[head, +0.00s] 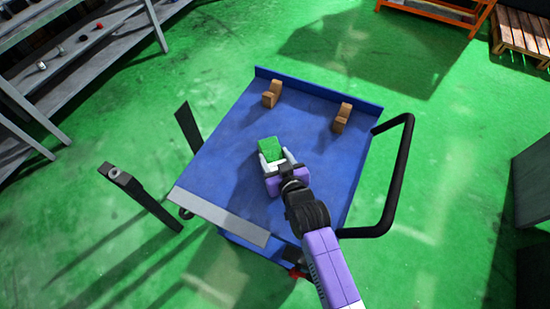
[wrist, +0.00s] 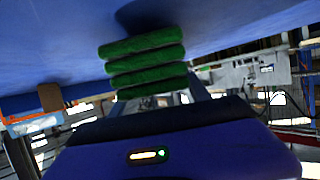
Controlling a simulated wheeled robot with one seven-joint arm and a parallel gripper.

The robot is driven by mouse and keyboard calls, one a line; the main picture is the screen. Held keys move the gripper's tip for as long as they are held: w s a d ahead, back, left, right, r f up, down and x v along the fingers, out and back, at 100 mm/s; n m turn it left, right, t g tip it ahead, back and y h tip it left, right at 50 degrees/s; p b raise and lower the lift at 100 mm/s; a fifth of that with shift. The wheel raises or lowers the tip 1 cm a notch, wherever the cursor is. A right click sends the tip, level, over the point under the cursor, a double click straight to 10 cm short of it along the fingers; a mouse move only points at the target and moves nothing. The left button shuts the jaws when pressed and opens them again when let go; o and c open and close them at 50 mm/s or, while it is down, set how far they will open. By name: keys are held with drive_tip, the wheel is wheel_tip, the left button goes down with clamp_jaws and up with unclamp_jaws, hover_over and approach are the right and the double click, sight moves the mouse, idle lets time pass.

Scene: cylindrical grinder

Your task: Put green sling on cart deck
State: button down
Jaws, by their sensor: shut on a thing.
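The green sling (head: 271,149) is a folded bundle held at the tip of my gripper (head: 274,164) in the head view. In the wrist view the sling (wrist: 146,64) shows as several stacked green rolls beyond the gripper body, close to the blue surface. The gripper is shut on the sling. The blue cart deck (head: 225,150) lies beneath my gripper and the sling in the head view. Whether the sling touches the deck or hangs just above it, I cannot tell.
Two brown blocks (head: 272,94) (head: 341,117) stand near the deck's far edge. A black handle (head: 402,165) rises at the cart's right. A grey plate (head: 219,216) lies along the near left edge. Dark posts (head: 187,127) stand left of the cart. Much of the deck is clear.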

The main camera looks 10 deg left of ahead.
drive_tip(key=shift+f, duration=0.3)
drive_tip(key=shift+f, duration=0.15)
drive_tip(key=c, duration=0.5)
unclamp_jaws()
drive_tip(key=shift+s+d, duration=0.1)
drive_tip(key=shift+s, duration=0.05)
drive_tip(key=v, duration=1)
drive_tip(key=shift+s+d, duration=0.15)
drive_tip(key=shift+s, duration=0.1)
drive_tip(key=shift+s+d+r, duration=0.2)
drive_tip(key=shift+s+r, duration=0.25)
